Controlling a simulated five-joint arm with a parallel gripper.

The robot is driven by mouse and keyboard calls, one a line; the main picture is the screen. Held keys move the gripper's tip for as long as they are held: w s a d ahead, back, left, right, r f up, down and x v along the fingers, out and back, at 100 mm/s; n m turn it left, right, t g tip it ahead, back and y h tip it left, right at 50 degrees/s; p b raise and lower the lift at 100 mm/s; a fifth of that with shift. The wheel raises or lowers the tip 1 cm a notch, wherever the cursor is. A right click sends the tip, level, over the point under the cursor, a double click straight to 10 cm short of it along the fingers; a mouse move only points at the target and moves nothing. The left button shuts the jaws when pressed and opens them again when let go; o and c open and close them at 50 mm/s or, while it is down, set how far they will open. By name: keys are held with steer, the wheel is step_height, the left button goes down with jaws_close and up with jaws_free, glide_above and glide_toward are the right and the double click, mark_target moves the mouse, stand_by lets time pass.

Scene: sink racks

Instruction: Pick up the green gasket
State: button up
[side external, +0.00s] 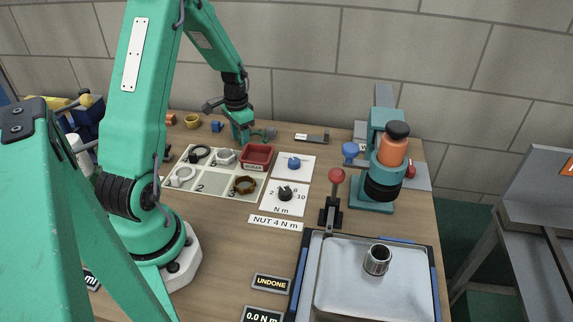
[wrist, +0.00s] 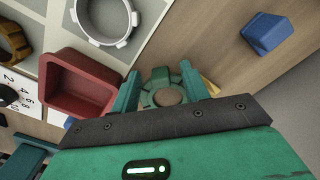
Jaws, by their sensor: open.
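The green gasket (wrist: 148,97) is a lobed ring lying on the wood table. In the wrist view it shows between the two fingers of my gripper (wrist: 161,84), with its near side partly hidden by my gripper body. My gripper is open, one finger on each side of the ring. I cannot tell whether either finger touches it. In the side view my gripper (side external: 245,135) is low at the back of the table, behind the red bin (side external: 257,154). A dark green shape beside the fingers there is too small to make out clearly.
The red bin (wrist: 82,88) stands close to the left finger. A white ring (wrist: 105,18) and a brown ring (wrist: 12,42) sit on the marked board. A blue block (wrist: 268,33) lies at right.

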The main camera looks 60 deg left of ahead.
jaws_close()
stand_by(0.4)
step_height(320, 180, up, 10)
stand_by(0.7)
stand_by(0.5)
steer(key=s+d+r, duration=0.2)
steer(key=d+r, duration=0.2)
steer(key=d, duration=0.8)
steer(key=shift+s+r, duration=0.2)
steer(key=shift+r, duration=0.2)
